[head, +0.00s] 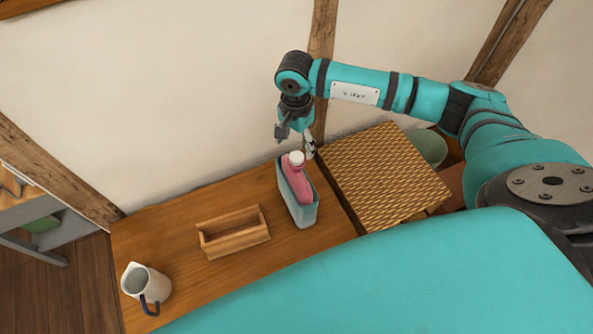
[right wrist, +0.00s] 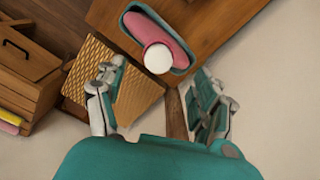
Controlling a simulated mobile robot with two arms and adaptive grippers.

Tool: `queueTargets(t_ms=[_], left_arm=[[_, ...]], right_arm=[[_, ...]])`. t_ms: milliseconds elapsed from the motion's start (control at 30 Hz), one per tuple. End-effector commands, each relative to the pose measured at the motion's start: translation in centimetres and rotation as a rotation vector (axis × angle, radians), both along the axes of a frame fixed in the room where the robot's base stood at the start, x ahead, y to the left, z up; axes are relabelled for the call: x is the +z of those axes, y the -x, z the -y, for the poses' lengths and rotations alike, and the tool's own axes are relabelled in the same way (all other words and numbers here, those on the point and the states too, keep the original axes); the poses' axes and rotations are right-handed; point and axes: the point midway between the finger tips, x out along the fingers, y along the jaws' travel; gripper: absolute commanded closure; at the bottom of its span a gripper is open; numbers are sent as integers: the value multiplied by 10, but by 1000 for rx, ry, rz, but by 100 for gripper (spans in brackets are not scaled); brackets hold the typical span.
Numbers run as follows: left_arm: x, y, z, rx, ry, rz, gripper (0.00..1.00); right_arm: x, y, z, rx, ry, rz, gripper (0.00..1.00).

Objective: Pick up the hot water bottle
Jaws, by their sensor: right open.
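The pink hot water bottle (head: 297,180) with a white cap stands in a narrow grey-teal holder (head: 305,213) on the wooden surface. In the right wrist view the bottle (right wrist: 150,31) shows from above in its holder (right wrist: 181,63), its white cap toward my gripper. My right gripper (head: 296,140) is open and empty, just above and behind the cap in the head view. In the right wrist view its two fingers (right wrist: 165,100) stand wide apart, with the cap ahead and between them. My left gripper is not in view.
A small wooden tray (head: 234,237) and a white jug (head: 146,284) stand to the left. The wall rises close behind.

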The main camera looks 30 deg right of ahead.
Motion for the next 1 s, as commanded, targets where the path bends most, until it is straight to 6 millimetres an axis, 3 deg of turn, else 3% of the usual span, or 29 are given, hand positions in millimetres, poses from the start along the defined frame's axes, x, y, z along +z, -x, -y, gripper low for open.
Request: queueTargets(t_ms=[200, 367, 600, 900, 1000], left_arm=[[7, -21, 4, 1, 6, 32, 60], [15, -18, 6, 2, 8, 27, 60], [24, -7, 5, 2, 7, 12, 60], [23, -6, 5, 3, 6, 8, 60], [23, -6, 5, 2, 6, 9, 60]], right_arm=[[-22, 0, -1, 0, -1, 0, 30], [-34, 2, 0, -1, 0, -4, 30], [-69, 3, 0, -1, -2, -2, 30], [-75, 3, 0, 0, -3, 1, 30], [-75, 3, 0, 0, -3, 1, 43]])
